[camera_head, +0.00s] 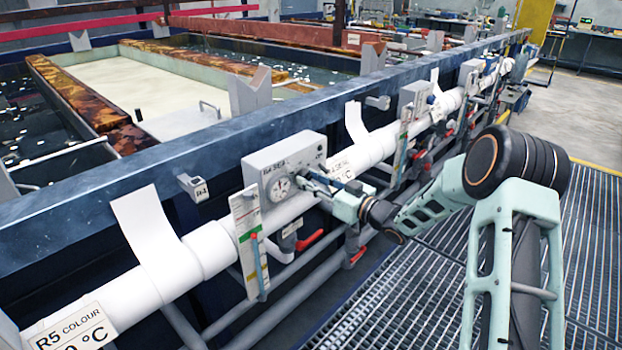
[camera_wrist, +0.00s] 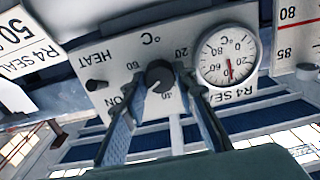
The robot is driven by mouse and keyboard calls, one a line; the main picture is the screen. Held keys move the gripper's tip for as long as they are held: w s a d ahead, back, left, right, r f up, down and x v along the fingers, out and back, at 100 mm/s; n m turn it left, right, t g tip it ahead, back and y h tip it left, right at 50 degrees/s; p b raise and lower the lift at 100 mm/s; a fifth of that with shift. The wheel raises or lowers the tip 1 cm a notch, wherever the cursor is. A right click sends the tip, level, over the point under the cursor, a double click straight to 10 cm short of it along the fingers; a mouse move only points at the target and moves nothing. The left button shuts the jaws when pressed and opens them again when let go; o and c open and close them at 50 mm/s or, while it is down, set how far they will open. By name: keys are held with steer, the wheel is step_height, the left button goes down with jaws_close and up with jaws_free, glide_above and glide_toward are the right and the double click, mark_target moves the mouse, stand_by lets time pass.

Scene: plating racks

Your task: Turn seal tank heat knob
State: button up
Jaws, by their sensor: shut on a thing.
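The R4 SEAL heat panel (camera_head: 262,166) is a grey box on the tank's side, with a round dial gauge (camera_head: 279,188). In the wrist view the panel (camera_wrist: 112,66) appears upside down, with a black round knob (camera_wrist: 158,74) at the centre of a temperature scale. The gauge (camera_wrist: 229,57) lies right of the knob, its red needle near vertical in the picture. My gripper (camera_wrist: 160,84) has a finger on each side of the knob and is shut on it. In the head view my gripper (camera_head: 308,180) reaches the panel from the right and hides the knob.
A small black switch (camera_wrist: 97,85) sits left of the knob. A white pipe (camera_head: 215,248) runs below the panel, with a level scale (camera_head: 247,240) and a red-handled valve (camera_head: 310,240) close by. The grating walkway (camera_head: 400,300) right of the tank is clear.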

stand_by(0.3)
steer(key=o, duration=1.2)
steer(key=shift+c, duration=0.2)
steer(key=v, duration=1.2)
